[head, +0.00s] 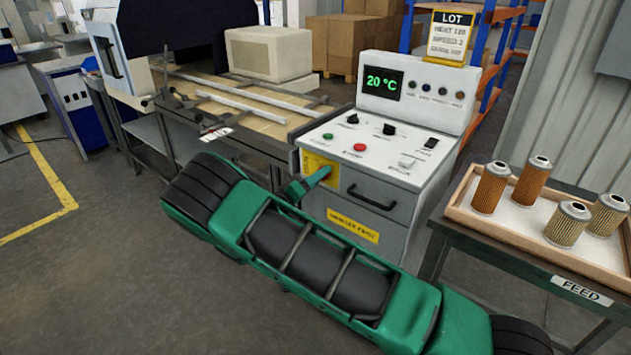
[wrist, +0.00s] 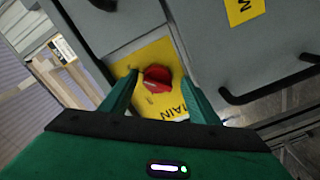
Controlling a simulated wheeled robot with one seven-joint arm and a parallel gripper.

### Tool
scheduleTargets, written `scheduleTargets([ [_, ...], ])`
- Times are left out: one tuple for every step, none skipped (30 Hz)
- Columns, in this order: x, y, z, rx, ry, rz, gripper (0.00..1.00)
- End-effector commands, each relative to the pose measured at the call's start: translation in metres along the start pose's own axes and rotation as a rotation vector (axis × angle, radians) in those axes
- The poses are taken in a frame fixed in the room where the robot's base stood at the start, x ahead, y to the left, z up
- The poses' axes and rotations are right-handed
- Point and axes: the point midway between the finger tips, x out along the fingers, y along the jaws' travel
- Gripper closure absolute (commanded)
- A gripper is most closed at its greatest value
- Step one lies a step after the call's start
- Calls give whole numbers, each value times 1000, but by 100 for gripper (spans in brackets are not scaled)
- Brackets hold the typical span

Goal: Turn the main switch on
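The main switch (wrist: 156,76) is a red rotary knob on a yellow plate with partly visible lettering "MAIN", seen in the wrist view. In the head view the yellow plate (head: 313,166) sits on the left of the control cabinet's front, and my gripper hides the knob. My gripper (wrist: 159,84) is open, with its two green fingers on either side of the knob and some yellow showing between. I cannot tell how deep the fingers reach around it. In the head view my gripper (head: 308,184) is at the plate.
The control cabinet (head: 384,165) has buttons and switches on top and a lit display (head: 382,82) reading 20 °C. A black handle (head: 371,197) sticks out right of my gripper. A tray (head: 520,239) with several filter cartridges stands right. Open floor (head: 90,270) lies left.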

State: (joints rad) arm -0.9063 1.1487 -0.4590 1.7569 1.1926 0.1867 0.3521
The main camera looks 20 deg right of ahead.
Motion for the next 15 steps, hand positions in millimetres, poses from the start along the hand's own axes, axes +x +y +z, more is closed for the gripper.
scheduleTargets([
  [0,0,0,1,1,1,45],
  [-1,0,-1,1,1,1,45],
  [-3,0,-1,1,1,1,45],
  [-5,0,-1,1,2,0,45],
  [-8,0,-1,1,2,0,45],
  [-13,0,-1,1,2,0,45],
  [-17,0,-2,1,3,0,45],
  [-22,0,-2,1,3,-1,45],
  [-28,0,-1,1,3,-1,45],
  [-34,-1,-1,0,3,-2,45],
  [-40,-1,-1,0,3,-2,45],
  [-48,-1,-1,0,4,-1,45],
  [-54,0,-1,0,3,-1,45],
  [-60,-1,-1,0,3,-1,45],
  [-67,-1,-1,0,3,-2,45],
])
